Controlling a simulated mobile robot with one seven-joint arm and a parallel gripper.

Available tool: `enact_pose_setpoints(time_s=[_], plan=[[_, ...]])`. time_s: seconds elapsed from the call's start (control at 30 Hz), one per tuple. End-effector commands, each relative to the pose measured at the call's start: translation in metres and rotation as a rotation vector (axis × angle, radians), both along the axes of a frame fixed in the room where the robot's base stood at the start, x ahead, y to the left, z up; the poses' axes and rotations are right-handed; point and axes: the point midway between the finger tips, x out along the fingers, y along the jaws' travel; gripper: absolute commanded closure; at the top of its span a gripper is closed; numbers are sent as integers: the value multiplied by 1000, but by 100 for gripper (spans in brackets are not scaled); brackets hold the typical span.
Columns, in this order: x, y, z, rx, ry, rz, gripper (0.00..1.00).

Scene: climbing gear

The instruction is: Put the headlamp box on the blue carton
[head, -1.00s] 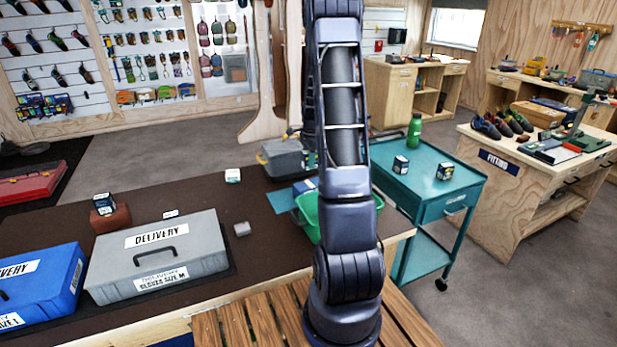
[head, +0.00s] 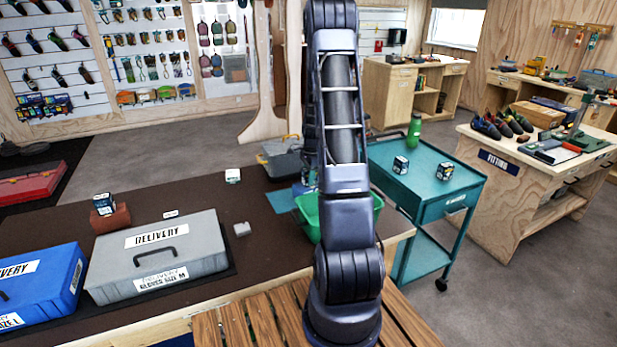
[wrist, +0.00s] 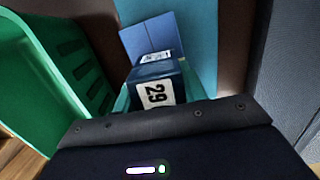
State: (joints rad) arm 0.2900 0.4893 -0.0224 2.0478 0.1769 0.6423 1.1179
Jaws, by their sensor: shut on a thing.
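The headlamp box is a small dark box (wrist: 155,88) with a white label reading 29, in the middle of the wrist view. My gripper (wrist: 157,100) is shut on it; the fingertips are mostly hidden by the gripper's dark body. In the head view my arm hides my gripper and most of the carton.
A green bin (wrist: 38,75) stands left of the held box, and a grey case (wrist: 290,60) is to the right, in the wrist view. In the head view, a grey delivery case (head: 200,243) and a blue case (head: 40,285) occupy the bench front. A teal trolley (head: 425,178) stands right.

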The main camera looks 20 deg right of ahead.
Motion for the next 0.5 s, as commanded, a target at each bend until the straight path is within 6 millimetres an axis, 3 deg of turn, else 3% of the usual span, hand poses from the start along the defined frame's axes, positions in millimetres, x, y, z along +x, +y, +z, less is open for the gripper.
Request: enact_pose_setpoints(time_s=[0.1, 0.13, 0.23, 0.5], plan=[[0, 0, -3, 0, 1, 0, 84], [0, 0, -3, 0, 1, 0, 54], [0, 0, -3, 0, 1, 0, 37], [0, 0, -2, 0, 0, 0, 37]])
